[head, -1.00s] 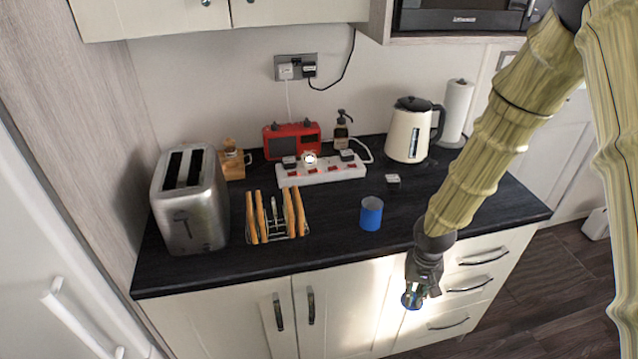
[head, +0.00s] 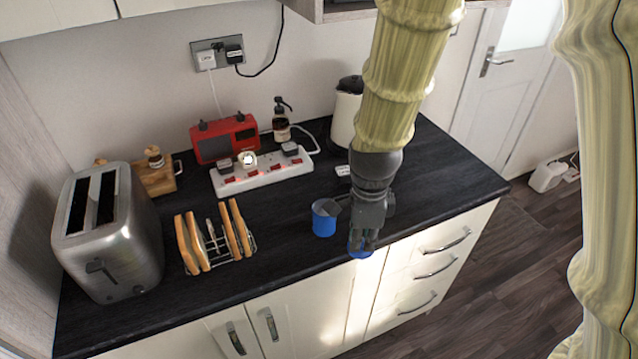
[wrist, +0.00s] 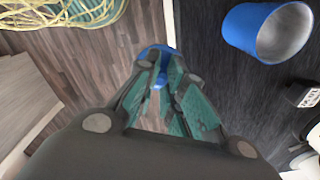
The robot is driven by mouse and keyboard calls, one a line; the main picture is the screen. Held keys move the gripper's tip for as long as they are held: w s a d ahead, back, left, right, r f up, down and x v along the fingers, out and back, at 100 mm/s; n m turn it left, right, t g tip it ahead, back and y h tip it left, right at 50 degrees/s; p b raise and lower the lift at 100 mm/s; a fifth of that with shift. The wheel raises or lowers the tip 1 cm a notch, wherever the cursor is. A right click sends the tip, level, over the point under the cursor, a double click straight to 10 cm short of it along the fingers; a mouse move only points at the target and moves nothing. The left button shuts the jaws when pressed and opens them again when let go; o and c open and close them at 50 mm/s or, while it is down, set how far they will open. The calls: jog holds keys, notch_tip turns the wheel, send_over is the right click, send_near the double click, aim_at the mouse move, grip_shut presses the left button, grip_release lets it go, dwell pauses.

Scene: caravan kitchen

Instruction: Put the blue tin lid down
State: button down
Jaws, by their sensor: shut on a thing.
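My gripper (head: 362,240) points down at the counter's front edge, shut on the blue tin lid (head: 360,254). In the wrist view the lid (wrist: 153,52) shows between the fingertips (wrist: 165,78), partly hidden by them, with floor seen behind it and the counter edge just to its right. The open blue tin (head: 324,219) stands upright on the dark counter (head: 285,262), just left of my gripper and apart from it. In the wrist view the tin (wrist: 262,32) shows its pale, empty-looking inside.
A toast rack with toast (head: 215,240) and a steel toaster (head: 108,235) stand to the left. A white power strip (head: 262,172), a red radio (head: 224,138) and a kettle (head: 345,112) are behind. Bare counter lies between rack and tin, and at the right.

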jog(key=w+d+p, duration=0.1)
jog(key=w+d, duration=0.1)
jog(key=w, duration=0.2)
jog(key=w+d+f+p, duration=0.1)
jog(key=w+d+p, duration=0.1)
jog(key=w, duration=0.3)
jog(key=w+d+p, duration=0.2)
jog(key=w, duration=0.3)
jog(key=shift+w+d+f, duration=0.25)
jog(key=shift+d, duration=0.05)
jog(key=shift+f+p, duration=0.95)
jog(key=shift+f, duration=0.8)
jog(key=shift+f, duration=0.1)
jog(key=c, duration=1.9)
grip_release()
jog(key=o, duration=0.4)
jog(key=shift+r+b, duration=2.05)
jog(key=shift+r, duration=4.1)
